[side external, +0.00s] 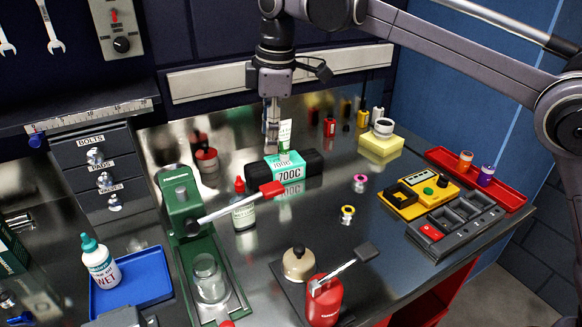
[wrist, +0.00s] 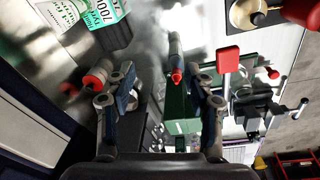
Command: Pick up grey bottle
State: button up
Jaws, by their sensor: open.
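A small pale grey bottle (side external: 243,214) with a red nozzle cap stands upright on the metal bench, left of the teal 700C box and behind the green press's lever. In the wrist view, what looks like this bottle (wrist: 175,52) shows its red tip in the gap between my fingers, some way beyond them. My gripper (side external: 271,140) points down above and behind the 700C box. In the wrist view my gripper (wrist: 165,85) has its two fingers apart with nothing held.
The green press (side external: 182,215) with a red-knobbed lever stands close to the bottle. The 700C box (side external: 283,170) lies on a black roll, with a small green-white tube nearby. A blue tray (side external: 150,278) holds a teal-capped white bottle (side external: 99,263).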

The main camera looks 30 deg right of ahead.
aim_at(241, 181)
jog(key=a+f+n, duration=0.1)
jog(key=a, duration=0.1)
jog(key=a+f+n, duration=0.1)
jog(key=a, duration=0.1)
jog(key=a+f+n+g, duration=0.1)
jog(key=a, duration=0.1)
jog(key=shift+w+a+f, duration=0.15)
jog(key=shift+a, duration=0.15)
jog(key=shift+a+f+n+h, duration=0.3)
jog(key=shift+a+f, duration=0.05)
jog(key=shift+f, duration=5.35)
jog(key=shift+c, duration=0.2)
grip_shut()
